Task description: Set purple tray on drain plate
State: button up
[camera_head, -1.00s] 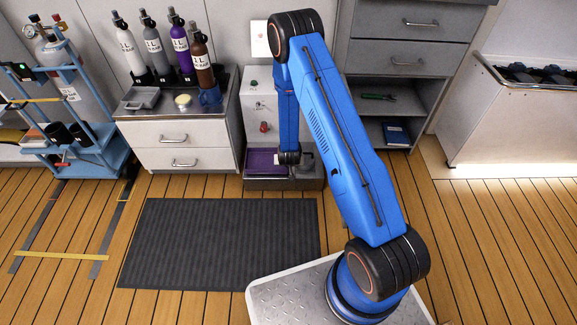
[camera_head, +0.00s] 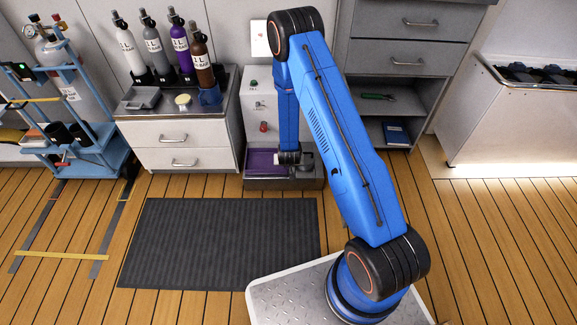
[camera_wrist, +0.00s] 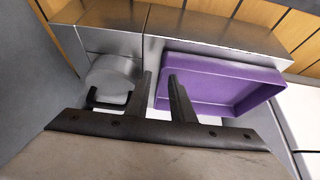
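The purple tray (camera_wrist: 215,82) is a shallow rectangular tray. In the wrist view it lies right of centre, against the steel body of the low unit. In the head view it shows at the left (camera_head: 262,160) of that unit, partly hidden by my arm. My gripper (camera_wrist: 160,77) is at the tray's left end. Its two fingers are apart, one left of the tray's end wall and one over the tray's near-left corner. A clear gap shows between them. Which surface is the drain plate, and whether the tray rests fully on it, I cannot tell.
The low steel unit (camera_head: 285,184) stands on the floor under a white panel with knobs (camera_head: 261,108). A grey round part (camera_wrist: 112,78) with a black handle sits left of my fingers. A drawer cabinet (camera_head: 178,150) stands left, open shelves right. A dark mat (camera_head: 220,243) lies in front.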

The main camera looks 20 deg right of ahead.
jog(key=s+a+r+n+y, duration=0.1)
jog(key=s+r, duration=0.3)
jog(key=r, duration=1)
jog(key=s+a+r+y, duration=0.1)
jog(key=s+r, duration=0.4)
jog(key=r, duration=0.9)
jog(key=s+a+r+n+y, duration=0.15)
jog(key=s+r, duration=0.25)
jog(key=r, duration=1)
jog(key=s+d+r, duration=0.1)
jog(key=s+r, duration=0.4)
jog(key=s, duration=0.5)
jog(key=s+d+r+h, duration=0.1)
jog(key=s+d+r, duration=0.1)
jog(key=s+r, duration=0.4)
jog(key=s+d+r+n+g, duration=0.1)
jog(key=s+r, duration=0.5)
jog(key=s, duration=0.8)
jog(key=shift+d+h, duration=0.25)
jog(key=shift+h, duration=0.1)
